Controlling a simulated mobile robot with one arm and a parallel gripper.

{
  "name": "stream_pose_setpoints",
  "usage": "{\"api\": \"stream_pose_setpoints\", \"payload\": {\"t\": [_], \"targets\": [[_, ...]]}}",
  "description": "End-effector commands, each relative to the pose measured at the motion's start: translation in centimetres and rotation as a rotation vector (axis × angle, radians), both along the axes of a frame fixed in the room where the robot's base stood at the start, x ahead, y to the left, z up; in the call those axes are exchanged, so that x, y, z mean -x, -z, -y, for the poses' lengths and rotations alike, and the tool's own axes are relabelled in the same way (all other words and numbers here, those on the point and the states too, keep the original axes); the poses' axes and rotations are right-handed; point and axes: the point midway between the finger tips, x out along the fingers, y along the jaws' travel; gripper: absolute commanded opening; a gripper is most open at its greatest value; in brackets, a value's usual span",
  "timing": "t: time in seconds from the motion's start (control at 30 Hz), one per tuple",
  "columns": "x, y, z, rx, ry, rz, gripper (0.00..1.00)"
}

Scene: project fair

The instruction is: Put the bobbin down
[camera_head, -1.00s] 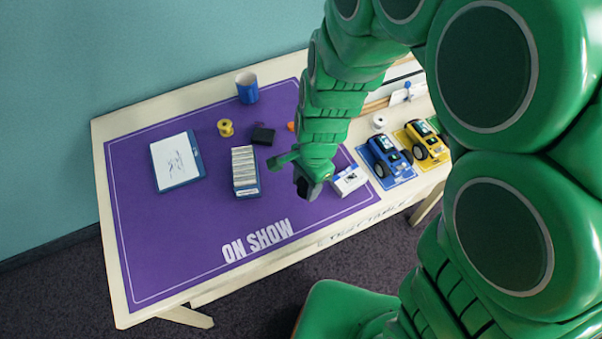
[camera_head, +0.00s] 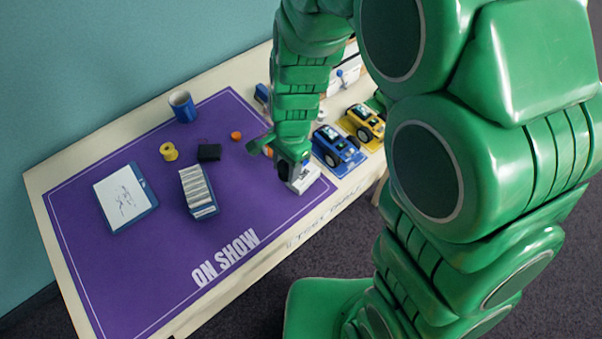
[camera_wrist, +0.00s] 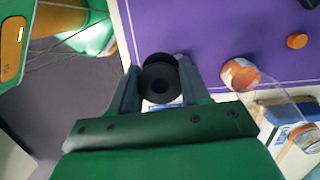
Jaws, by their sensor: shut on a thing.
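In the head view the held bobbin is a small dark shape that I cannot make out well. It is above the right part of the purple mat (camera_head: 130,255), beside or over a white and blue box (camera_head: 304,178). I cannot tell its height above the mat. A yellow bobbin (camera_head: 169,151) stands on the mat further left.
Blue (camera_head: 338,145) and yellow (camera_head: 363,122) toy cars stand right. The mat's front left is clear.

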Motion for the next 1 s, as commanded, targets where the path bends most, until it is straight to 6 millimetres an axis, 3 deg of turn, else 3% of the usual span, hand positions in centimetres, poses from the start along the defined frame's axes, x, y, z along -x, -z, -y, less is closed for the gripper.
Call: {"api": "stream_pose_setpoints", "payload": {"t": [0.13,0.4,0.57,0.83,1.0], "targets": [[-3.1,0.3,1.6,-0.001,0.038,0.005,0.17],[-5.8,0.7,3.4,0.000,0.068,0.003,0.17],[-6.0,1.3,3.6,0.000,0.070,0.001,0.17],[-6.0,4.4,3.6,0.001,0.071,-0.001,0.17],[-6.0,5.4,3.6,0.001,0.070,0.001,0.17]]}}
